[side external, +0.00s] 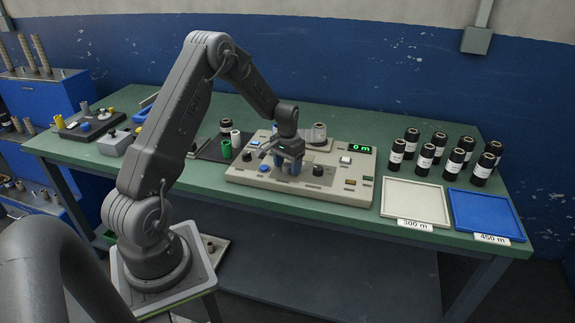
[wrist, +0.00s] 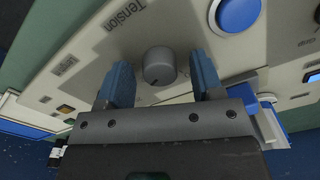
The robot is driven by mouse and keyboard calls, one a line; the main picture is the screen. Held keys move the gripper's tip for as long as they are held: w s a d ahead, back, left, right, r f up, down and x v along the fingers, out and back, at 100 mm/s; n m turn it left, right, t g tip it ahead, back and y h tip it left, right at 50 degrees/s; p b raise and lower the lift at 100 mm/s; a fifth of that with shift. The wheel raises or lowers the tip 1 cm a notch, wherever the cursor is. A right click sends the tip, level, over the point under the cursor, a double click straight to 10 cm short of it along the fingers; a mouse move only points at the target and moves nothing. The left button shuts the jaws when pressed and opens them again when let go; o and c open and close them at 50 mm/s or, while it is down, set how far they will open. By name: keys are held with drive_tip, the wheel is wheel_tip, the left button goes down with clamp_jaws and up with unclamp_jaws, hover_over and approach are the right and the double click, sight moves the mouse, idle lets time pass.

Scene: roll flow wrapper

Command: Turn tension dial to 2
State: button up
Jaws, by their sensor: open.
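The tension dial (wrist: 159,66) is a round grey knob on the beige control panel (wrist: 95,52), beside the printed word "Tension". In the wrist view it stands between the two blue fingers of my gripper (wrist: 160,76), with a visible gap on each side. My gripper is open and holds nothing. I cannot read the dial's setting or any scale number. In the side view my gripper (side external: 289,167) points down over the middle of the panel (side external: 345,187), and the dial is hidden by its fingers.
A large blue button (wrist: 237,12) sits near the dial. A black knob (side external: 318,170) stands right of my gripper. The green display (side external: 361,149) reads "0 m". Several black rolls (side external: 425,158) stand behind a white tray (side external: 414,200) and a blue tray (side external: 482,212).

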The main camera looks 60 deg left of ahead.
sight(288, 166)
wheel_tip(288, 166, up, 14)
drive_tip(key=shift+f, duration=0.15)
idle(0.4)
drive_tip(key=s+d+r+m+t, duration=0.1)
drive_tip(key=s+d+r, duration=0.4)
drive_tip(key=d, duration=0.4)
drive_tip(key=s+d+r+m+t, duration=0.1)
drive_tip(key=s+d+r+t, duration=0.15)
drive_tip(key=d+r, duration=0.55)
drive_tip(key=s+d+f+m+t, duration=0.1)
drive_tip(key=s+d+m+t, duration=0.1)
drive_tip(key=s+d, duration=0.9)
drive_tip(key=s, duration=0.3)
drive_tip(key=shift+m, duration=0.3)
